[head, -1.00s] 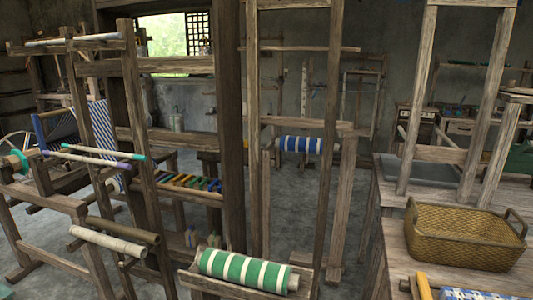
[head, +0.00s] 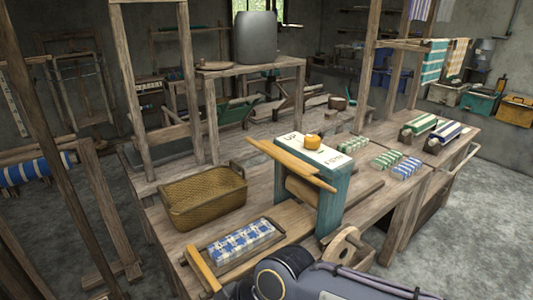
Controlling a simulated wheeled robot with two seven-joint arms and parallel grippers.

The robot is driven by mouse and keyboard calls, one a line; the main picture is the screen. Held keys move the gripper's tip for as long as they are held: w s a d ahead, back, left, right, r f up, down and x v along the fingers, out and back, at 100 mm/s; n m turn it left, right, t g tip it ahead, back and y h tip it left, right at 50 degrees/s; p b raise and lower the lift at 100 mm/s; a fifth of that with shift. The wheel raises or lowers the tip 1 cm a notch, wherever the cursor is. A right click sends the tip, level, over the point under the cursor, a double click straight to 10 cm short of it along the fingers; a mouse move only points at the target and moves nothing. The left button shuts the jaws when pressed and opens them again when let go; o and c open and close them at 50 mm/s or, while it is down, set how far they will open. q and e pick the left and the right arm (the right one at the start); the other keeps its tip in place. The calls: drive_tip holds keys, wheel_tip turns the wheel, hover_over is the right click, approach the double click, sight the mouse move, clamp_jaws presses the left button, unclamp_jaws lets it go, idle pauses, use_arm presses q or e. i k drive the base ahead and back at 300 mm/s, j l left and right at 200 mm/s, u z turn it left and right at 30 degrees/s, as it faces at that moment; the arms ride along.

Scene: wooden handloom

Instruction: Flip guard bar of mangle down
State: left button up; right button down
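The mangle (head: 329,205) is a teal-framed press with wooden rollers, standing on the wooden worktable in the head view. Its white top plate (head: 296,150) is lettered, with "UP" readable at one end, and has an orange knob (head: 312,142) on it. A long yellow-orange wooden bar (head: 290,163), seemingly the guard bar, runs along the near left side of the top, at about plate height. A pale wooden roller (head: 303,190) shows below it. A round wooden piece (head: 346,247) is in front of the frame. Neither of my grippers shows; only part of my arm is at the bottom.
A woven basket (head: 203,196) and a tray with a blue-and-white checked cloth (head: 240,238) are left of the mangle. Wooden posts rise at left. Grey floor (head: 460,235) is open at right.

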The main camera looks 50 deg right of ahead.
sight(287, 163)
drive_tip(key=z, duration=1.95)
